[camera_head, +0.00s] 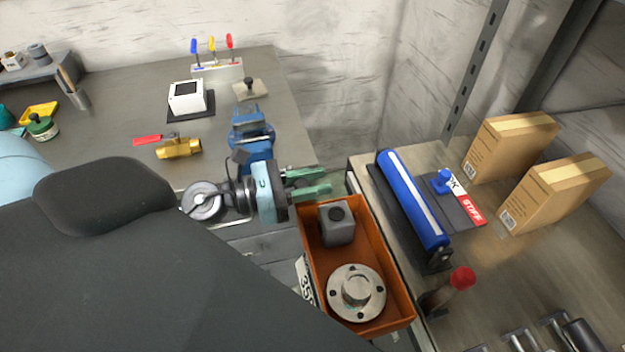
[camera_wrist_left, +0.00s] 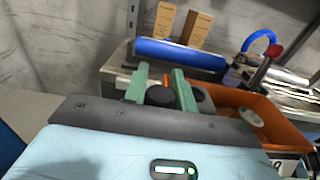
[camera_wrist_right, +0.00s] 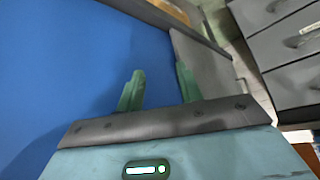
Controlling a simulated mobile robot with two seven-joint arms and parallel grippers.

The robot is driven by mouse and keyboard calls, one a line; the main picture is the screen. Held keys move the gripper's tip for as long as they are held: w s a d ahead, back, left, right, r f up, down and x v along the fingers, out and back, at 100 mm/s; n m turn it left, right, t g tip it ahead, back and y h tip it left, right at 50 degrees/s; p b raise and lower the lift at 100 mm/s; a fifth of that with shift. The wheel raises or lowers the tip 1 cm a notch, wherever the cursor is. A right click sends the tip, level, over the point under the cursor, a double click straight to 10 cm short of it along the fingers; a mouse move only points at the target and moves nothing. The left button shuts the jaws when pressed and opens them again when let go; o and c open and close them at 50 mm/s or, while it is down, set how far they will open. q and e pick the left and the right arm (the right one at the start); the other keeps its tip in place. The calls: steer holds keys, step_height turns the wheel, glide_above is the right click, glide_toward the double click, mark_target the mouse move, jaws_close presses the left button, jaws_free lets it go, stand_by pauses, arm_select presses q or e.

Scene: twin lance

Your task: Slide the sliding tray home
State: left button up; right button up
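The sliding tray looks to be the orange open box (camera_head: 393,262) beside the bench in the head view. The tray also shows in the left wrist view (camera_wrist_left: 287,121). My left gripper (camera_head: 327,180) is open, its green fingers spread at the tray's far left corner. I cannot tell whether they touch it. In the left wrist view the block's dark top shows between the fingers. My right gripper (camera_wrist_right: 160,74) is open and empty in front of a blue surface, outside the head view.
A blue vise (camera_head: 252,130) stands on the left bench close to my left wrist. Grey drawers (camera_wrist_right: 290,50) show in the right wrist view.

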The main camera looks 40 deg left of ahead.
arm_select(q)
steer(key=shift+c, duration=1.1)
jaws_close()
arm_select(e)
steer(key=shift+w, duration=0.3)
